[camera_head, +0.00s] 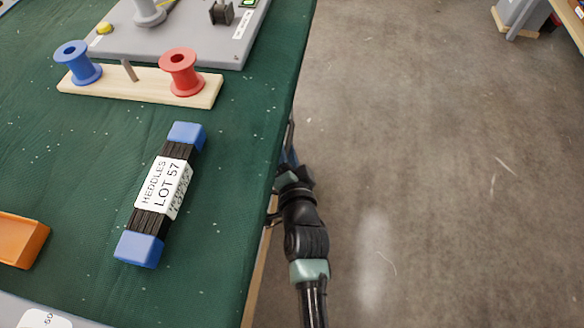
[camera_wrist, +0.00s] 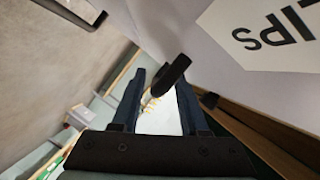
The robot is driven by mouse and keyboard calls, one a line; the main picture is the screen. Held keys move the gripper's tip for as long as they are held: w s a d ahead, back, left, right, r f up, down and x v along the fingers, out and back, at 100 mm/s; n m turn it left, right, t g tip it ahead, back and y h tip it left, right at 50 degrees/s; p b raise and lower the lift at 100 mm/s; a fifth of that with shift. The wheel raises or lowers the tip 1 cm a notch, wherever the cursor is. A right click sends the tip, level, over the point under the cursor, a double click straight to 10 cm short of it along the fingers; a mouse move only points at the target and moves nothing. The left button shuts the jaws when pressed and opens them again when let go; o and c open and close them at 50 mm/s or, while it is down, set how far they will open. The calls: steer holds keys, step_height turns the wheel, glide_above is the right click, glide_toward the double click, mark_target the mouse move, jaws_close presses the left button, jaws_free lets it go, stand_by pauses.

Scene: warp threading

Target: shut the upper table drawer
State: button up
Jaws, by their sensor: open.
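In the wrist view the pale drawer front (camera_wrist: 230,65) fills the upper right, with a white label (camera_wrist: 270,32) whose visible letters end in "IPS". A dark handle (camera_wrist: 170,76) stands out from it. My gripper (camera_wrist: 160,85) is open, its dark blue fingers on either side of the handle's end in the picture; I cannot tell whether they touch it. In the head view my gripper (camera_head: 289,150) hangs beside the right edge of the green table (camera_head: 235,235). The drawers are mostly hidden below the tabletop there, and how far the upper one stands out cannot be told.
On the table lie a heddle bundle (camera_head: 163,190) with blue ends, a wooden rack (camera_head: 140,88) with blue and red spools, a grey device (camera_head: 180,35) and an orange tray (camera_head: 20,240). The concrete floor (camera_head: 430,150) right of the table is clear.

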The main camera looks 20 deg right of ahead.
steer(key=p+v, duration=0.2)
steer(key=v, duration=0.9)
steer(key=shift+s, duration=0.35)
steer(key=shift+r, duration=0.1)
